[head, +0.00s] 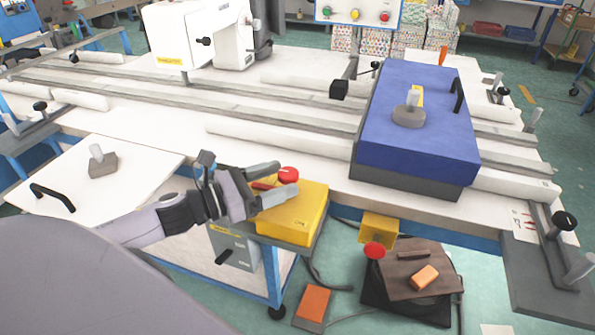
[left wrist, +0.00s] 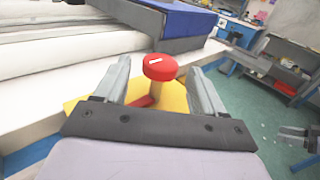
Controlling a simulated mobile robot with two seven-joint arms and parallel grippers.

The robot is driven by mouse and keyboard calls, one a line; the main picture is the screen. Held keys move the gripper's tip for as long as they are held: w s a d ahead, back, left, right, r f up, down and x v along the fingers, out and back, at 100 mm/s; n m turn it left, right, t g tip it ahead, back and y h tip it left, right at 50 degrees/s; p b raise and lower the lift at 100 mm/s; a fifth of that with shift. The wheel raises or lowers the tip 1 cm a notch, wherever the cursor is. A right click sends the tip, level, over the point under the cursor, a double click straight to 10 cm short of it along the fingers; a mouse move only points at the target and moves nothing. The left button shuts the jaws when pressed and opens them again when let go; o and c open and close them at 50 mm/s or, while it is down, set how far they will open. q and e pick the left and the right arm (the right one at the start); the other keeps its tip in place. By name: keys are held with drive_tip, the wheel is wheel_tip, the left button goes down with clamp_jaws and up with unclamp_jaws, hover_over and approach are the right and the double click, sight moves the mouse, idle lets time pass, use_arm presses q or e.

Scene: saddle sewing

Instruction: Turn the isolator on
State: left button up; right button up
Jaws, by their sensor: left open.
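A yellow box (head: 306,216) stands at the front edge of the table, with a red knob (head: 288,174) on top. I take this to be the isolator. In the left wrist view the red knob (left wrist: 159,67) shows a short white mark on its round face and stands on a stem. My left gripper (head: 279,183) is open over the yellow box, with one finger on each side of the knob. In the left wrist view gaps show between the knob and both fingers. A red lever-like part (left wrist: 142,101) lies low beside the stem.
A blue block (head: 430,130) with a grey weight stands on the table to the right. A sewing machine (head: 200,35) is at the back. A grey box (head: 232,246) with a black handle is below the table. Another yellow box (head: 380,229) with a red button is near the floor.

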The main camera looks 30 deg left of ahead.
sight(297, 174)
use_arm(q)
drive_tip(key=shift+p+x, duration=0.35)
drive_tip(key=shift+x, duration=2)
clamp_jaws()
